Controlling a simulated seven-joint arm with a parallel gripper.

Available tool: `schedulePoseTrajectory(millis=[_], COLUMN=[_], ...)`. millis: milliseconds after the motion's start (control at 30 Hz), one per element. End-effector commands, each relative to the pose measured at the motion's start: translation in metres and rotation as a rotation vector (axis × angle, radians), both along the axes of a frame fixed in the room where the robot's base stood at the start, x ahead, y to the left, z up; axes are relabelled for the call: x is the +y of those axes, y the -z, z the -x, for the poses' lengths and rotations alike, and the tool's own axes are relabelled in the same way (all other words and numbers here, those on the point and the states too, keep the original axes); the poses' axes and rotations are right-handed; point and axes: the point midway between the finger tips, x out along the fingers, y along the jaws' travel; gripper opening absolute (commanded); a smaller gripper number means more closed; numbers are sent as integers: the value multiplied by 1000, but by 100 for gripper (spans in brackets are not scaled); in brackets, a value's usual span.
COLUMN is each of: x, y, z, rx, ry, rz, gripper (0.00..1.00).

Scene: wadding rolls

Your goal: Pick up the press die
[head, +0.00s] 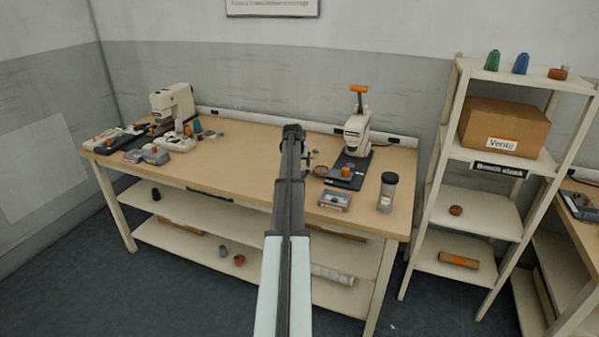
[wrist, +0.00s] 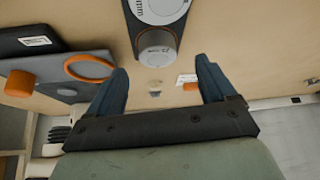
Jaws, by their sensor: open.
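My gripper (wrist: 160,75) is open and points down over the bench, its two dark blue fingers apart with nothing held. In the head view my gripper (head: 292,130) is above the middle-right of the bench, left of the press (head: 355,132). A small pale round piece (wrist: 154,88) shows between the fingers in the wrist view. I cannot tell for sure whether it is the press die. A dark gauge-like tool (wrist: 157,45) with a grey round end lies just beyond the fingertips. My arm hides part of this area in the head view.
The press's dark base, an orange ring (wrist: 88,67) and an orange cylinder (wrist: 20,84) are left in the wrist view. A grey box (head: 334,200) and a dark-capped jar (head: 387,192) stand at the bench's front right. The bench middle (head: 240,165) is clear. A shelf (head: 480,215) stands right.

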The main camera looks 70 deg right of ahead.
Motion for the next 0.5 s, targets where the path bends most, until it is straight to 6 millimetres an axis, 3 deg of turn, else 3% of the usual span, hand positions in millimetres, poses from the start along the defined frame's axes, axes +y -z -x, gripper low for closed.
schedulePoseTrajectory(millis=[300, 500], x=[-20, -22], y=[35, 40], z=[-2, -2], rx=[0, 1], ry=[0, -1], rz=[-2, -1], gripper=[84, 84])
